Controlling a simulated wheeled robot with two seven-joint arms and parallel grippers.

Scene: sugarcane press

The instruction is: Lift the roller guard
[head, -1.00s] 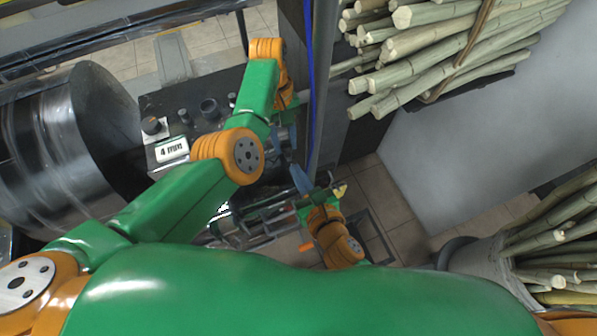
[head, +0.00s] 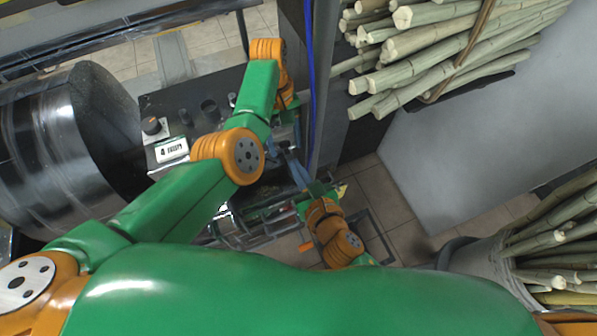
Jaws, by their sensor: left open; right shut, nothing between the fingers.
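The press (head: 190,110) is a dark machine with knobs and a "4 mm" label on its top plate. Metal bars and frame parts (head: 265,225) show low at its right side; I cannot tell clearly which of them is the roller guard. My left arm reaches over the press and bends down at its far right corner. My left gripper (head: 285,148) is open, small and partly hidden below the arm. My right gripper (head: 316,190) is shut and empty beside the bars, above its orange wrist. Whether either gripper touches the guard is unclear.
A large dark drum (head: 65,150) stands left of the press. A dark post with a blue cable (head: 309,70) rises behind my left wrist. Bundled cane (head: 450,45) lies on a rack at upper right, and more cane stands in a grey bin (head: 480,268). Tiled floor shows between.

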